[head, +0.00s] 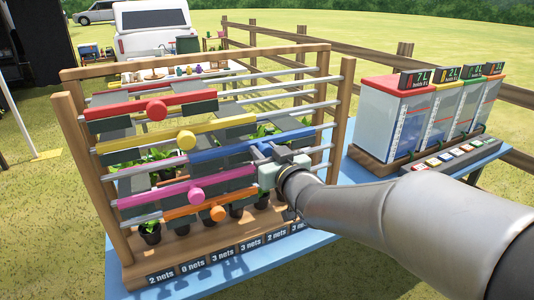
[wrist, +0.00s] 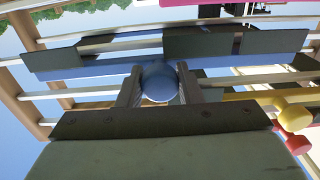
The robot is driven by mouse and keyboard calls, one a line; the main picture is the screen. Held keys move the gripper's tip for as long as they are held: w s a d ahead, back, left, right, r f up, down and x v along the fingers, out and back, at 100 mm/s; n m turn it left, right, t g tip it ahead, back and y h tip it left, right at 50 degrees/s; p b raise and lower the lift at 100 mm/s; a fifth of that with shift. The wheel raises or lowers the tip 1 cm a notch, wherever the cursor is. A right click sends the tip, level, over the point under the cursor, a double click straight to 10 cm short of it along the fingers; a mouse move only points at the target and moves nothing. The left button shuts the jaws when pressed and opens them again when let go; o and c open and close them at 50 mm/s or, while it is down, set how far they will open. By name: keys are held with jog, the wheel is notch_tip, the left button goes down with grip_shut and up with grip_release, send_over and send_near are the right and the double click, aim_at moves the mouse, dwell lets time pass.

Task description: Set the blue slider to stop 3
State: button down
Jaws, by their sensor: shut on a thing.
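The blue slider (head: 222,150) is a blue bar with dark grey panels on the middle rail of a wooden rack (head: 340,115). It sits toward the right part of its rail in the head view. My gripper (head: 271,154) reaches in from the right and is at the slider's right half. In the wrist view, the two fingers of my gripper (wrist: 159,88) are closed around the round blue knob (wrist: 158,80) in front of the blue bar (wrist: 95,68). The knob is hidden behind the gripper in the head view. I cannot make out any numbered stop marks.
Potted plants (head: 150,231) stand behind the rails. Net labels (head: 220,256) line the rack's base. Several dispensers (head: 392,110) stand at the right.

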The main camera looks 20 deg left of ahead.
jog(key=c, duration=1)
grip_release()
jog(key=b+v, duration=0.1)
jog(key=v, duration=1.6)
jog(key=shift+s+d+r, duration=0.1)
jog(key=shift+s, duration=0.1)
